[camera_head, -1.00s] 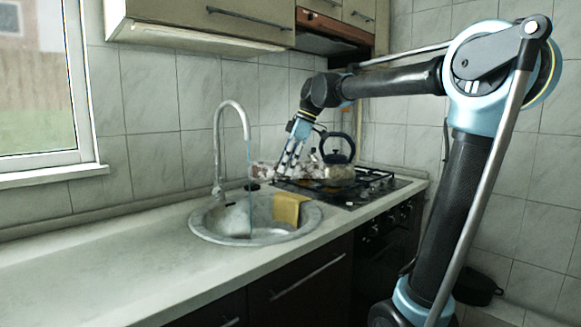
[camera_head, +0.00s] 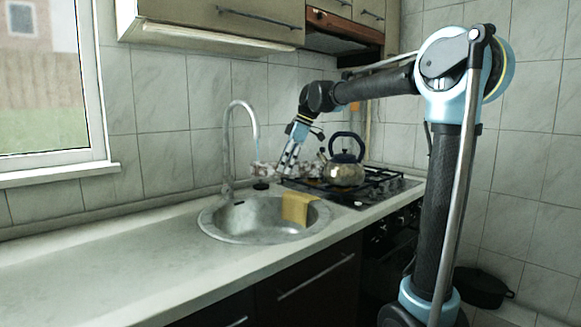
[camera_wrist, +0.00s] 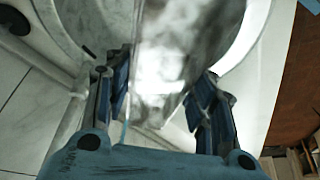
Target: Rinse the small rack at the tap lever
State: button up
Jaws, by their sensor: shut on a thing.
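My gripper (camera_head: 287,163) is over the back right rim of the sink, shut on a mottled grey-white thing, the small rack (camera_head: 262,170). In the wrist view the rack (camera_wrist: 160,80) is a bright, blurred shape between my fingers (camera_wrist: 165,100); its form is unclear. The curved tap (camera_head: 229,150) stands behind the sink. A thin bluish water stream (camera_head: 259,143) falls from its spout to the rack's left part, and none shows below. I cannot make out the tap lever clearly. The round metal sink (camera_head: 222,225) is below.
A shiny kettle (camera_head: 344,174) stands on the hob (camera_head: 385,190) to the right. A small dark round item (camera_head: 261,185) is behind the sink. The counter (camera_head: 90,265) to the left is clear.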

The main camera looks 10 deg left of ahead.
jog(key=shift+w+a+f, duration=0.15)
jog(key=shift+w+a, duration=0.3)
jog(key=shift+w, duration=0.25)
jog(key=shift+w+a+f, duration=0.15)
jog(key=shift+w+a, duration=0.3)
jog(key=shift+w, duration=0.25)
jog(key=shift+w+d, duration=0.1)
jog(key=shift+d, duration=0.1)
jog(key=shift+w+d, duration=0.2)
jog(key=shift+d, duration=0.1)
jog(key=shift+s+a, duration=0.15)
jog(key=shift+a, duration=0.05)
jog(key=shift+s+a, duration=0.2)
jog(key=shift+a, duration=0.1)
jog(key=shift+w+d, duration=0.1)
jog(key=shift+w+d, duration=0.25)
jog(key=shift+d, duration=0.15)
dwell(0.3)
